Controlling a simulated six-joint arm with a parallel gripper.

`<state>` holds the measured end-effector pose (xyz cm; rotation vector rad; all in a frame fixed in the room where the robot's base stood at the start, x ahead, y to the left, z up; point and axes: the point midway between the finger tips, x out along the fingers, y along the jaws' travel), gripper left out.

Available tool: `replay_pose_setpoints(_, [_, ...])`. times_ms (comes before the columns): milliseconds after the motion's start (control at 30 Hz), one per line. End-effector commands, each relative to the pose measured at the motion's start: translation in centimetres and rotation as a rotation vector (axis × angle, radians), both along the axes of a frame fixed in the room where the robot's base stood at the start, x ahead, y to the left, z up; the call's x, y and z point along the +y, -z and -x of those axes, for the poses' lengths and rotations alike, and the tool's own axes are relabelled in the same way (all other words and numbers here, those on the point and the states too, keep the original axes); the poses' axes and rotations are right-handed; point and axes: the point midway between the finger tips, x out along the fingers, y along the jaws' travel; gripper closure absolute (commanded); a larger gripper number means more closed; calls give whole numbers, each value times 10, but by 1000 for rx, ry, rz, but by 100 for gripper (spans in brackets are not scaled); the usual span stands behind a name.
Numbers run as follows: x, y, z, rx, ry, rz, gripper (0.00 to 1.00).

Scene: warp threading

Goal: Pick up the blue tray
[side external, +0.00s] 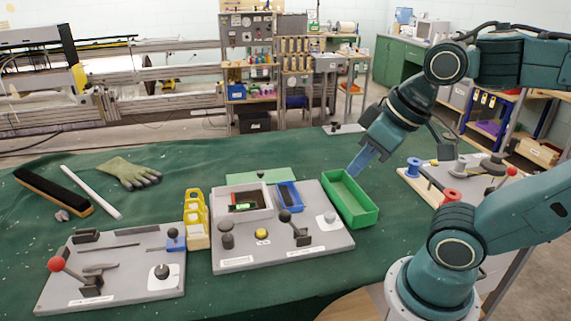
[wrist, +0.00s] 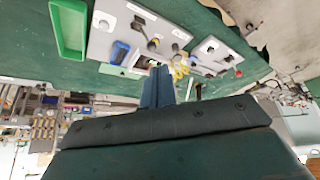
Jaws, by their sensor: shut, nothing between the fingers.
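The blue tray (side external: 288,195) is a small rectangular tray on the grey middle board, between a white tray and the green bin. In the wrist view the scene appears upside down and the blue tray (wrist: 120,52) lies left of the fingers. My gripper (side external: 356,168) is above and beyond the green bin, to the right of the blue tray and clear of it. Its narrow blue fingers are together and empty. They also show in the wrist view (wrist: 159,76).
The green bin (side external: 350,200) stands right of the middle board (side external: 320,241). A white tray (side external: 225,200) with a small green item, knobs and a lever share that board. A yellow rack (side external: 196,222) stands left of it. A left board (side external: 125,284) carries a red-knobbed lever.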

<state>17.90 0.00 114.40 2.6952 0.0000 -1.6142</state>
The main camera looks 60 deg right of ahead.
Motion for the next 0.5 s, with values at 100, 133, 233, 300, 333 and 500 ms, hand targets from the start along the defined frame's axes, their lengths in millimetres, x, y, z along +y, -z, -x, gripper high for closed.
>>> replay_pose_setpoints(100, [0,0,0,0,0,0,100])
replay_pose_setpoints(133, [0,0,0,0,0,0,100])
replay_pose_setpoints(233, [0,0,0,0,0,0,92])
replay_pose_setpoints(300, [0,0,0,0,0,0,78])
replay_pose_setpoints(333, [0,0,0,0,0,0,72])
replay_pose_setpoints(500, [0,0,0,0,0,0,39])
